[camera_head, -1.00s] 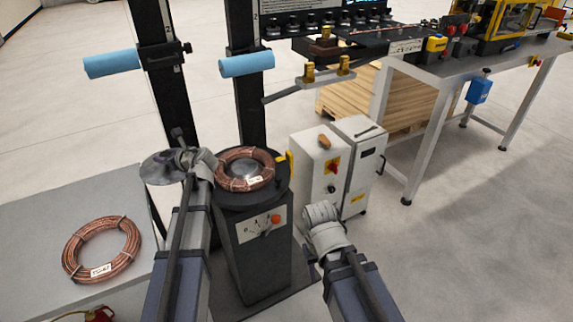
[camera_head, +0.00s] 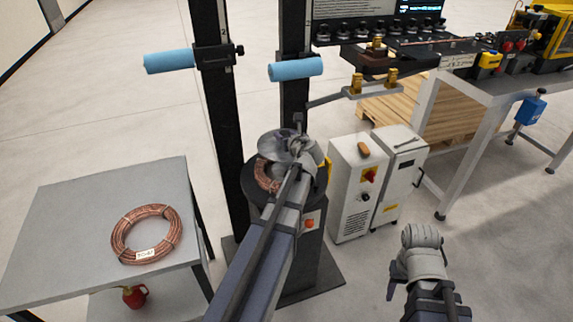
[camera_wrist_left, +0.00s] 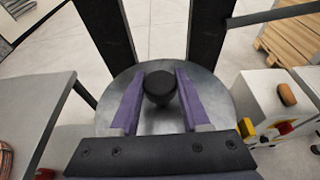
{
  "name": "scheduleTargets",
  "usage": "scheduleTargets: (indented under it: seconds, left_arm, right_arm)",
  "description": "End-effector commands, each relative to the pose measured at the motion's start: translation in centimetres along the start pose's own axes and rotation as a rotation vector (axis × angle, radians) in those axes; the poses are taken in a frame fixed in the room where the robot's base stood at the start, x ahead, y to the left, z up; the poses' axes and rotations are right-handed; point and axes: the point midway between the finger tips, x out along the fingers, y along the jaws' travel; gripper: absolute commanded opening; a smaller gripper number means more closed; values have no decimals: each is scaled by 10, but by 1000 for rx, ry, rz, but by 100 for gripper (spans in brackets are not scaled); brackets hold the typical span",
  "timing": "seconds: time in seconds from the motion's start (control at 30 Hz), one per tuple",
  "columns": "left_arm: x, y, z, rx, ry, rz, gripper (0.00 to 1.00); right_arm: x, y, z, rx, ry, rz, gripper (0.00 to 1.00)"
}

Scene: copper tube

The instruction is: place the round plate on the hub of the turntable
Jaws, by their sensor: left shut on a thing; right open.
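The round plate (camera_head: 277,143) is a grey metal disc with a black knob (camera_wrist_left: 159,88) at its centre. My left gripper (camera_wrist_left: 160,85) is shut on the knob and holds the plate over the turntable (camera_head: 318,187). The plate shows wide below the fingers in the left wrist view. A copper coil (camera_head: 264,175) lies on the turntable, partly covered by the plate and my left arm. The hub is hidden in both views now. Whether the plate touches the coil cannot be told. My right gripper (camera_head: 398,272) is open and empty, off to the right over the floor.
A grey side table (camera_head: 60,215) at the left carries a second copper coil (camera_head: 146,234). Black posts with blue rollers (camera_head: 295,69) stand behind the turntable. A white cabinet (camera_head: 352,198) is close on its right. Open floor lies at the right.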

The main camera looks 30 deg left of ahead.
Motion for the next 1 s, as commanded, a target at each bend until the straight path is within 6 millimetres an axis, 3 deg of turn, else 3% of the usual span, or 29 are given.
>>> scheduleTargets:
  seconds: [0.17,0.53,0.83,1.0]
  left_arm:
    - [3,0,-8,1,-1,-1,0]
    - [21,0,-57,0,-1,0,0]
    - [23,0,-62,0,0,0,0]
    - [29,0,-78,0,0,0,0]
  right_arm:
    - [9,-1,0,0,0,0,50]
    - [60,-6,-4,-1,0,0,50]
    - [66,-6,-4,-1,0,0,50]
    - [83,-8,-5,-1,0,0,50]
